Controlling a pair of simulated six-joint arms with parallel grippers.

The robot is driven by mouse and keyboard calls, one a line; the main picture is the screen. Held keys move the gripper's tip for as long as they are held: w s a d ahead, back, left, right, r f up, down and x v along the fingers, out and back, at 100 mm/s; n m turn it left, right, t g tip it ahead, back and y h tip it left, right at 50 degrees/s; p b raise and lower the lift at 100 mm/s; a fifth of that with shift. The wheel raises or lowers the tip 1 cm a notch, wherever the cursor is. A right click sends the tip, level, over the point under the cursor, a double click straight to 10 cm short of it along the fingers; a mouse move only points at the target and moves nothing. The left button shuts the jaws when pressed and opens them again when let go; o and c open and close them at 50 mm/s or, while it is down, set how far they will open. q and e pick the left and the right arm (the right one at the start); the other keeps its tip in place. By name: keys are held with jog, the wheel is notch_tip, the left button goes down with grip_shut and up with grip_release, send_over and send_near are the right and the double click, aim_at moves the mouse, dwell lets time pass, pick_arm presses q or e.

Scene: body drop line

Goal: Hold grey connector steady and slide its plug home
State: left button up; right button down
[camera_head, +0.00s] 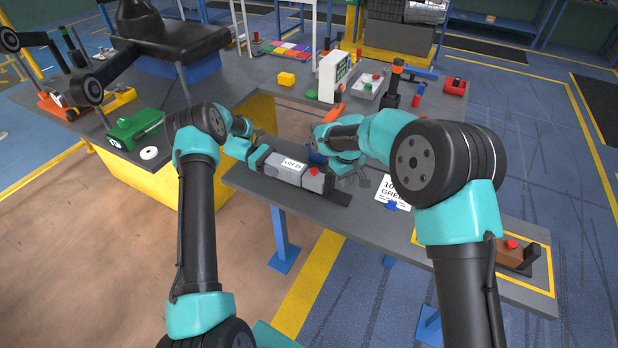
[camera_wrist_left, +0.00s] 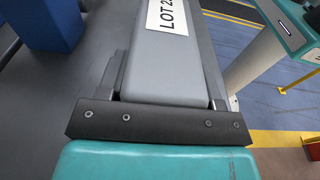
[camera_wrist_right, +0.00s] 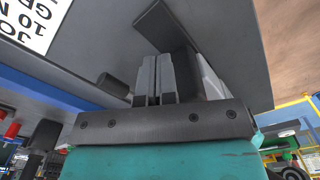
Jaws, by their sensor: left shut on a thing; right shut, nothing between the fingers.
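The grey connector (camera_head: 272,167), with a white "LOT" label, lies along a dark strip (camera_head: 334,195) on the bench. Its lighter right end (camera_head: 318,182) carries a red button; I cannot tell whether this end is the plug or how far in it sits. My left gripper (camera_head: 257,156) is shut on the connector's left end; the connector's grey body (camera_wrist_left: 165,70) runs away from the jaws in the left wrist view. My right gripper (camera_head: 362,181) is shut and empty, just right of the red-button end. Its closed fingers (camera_wrist_right: 155,80) show in the right wrist view.
A brown block with a red button (camera_head: 512,250) sits in a yellow outline at the far right. A green machine (camera_head: 135,128) and white ring (camera_head: 149,153) are on the left bench.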

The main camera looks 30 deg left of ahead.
notch_tip(320, 180, up, 7)
dwell(1.2)
dwell(0.4)
pick_arm(q)
jog(key=o, duration=1.2)
jog(key=shift+o, duration=0.2)
jog(key=a, duration=0.7)
jog(key=shift+s+a+r, duration=0.1)
jog(key=shift+a+r, duration=0.15)
jog(key=shift+r, duration=0.15)
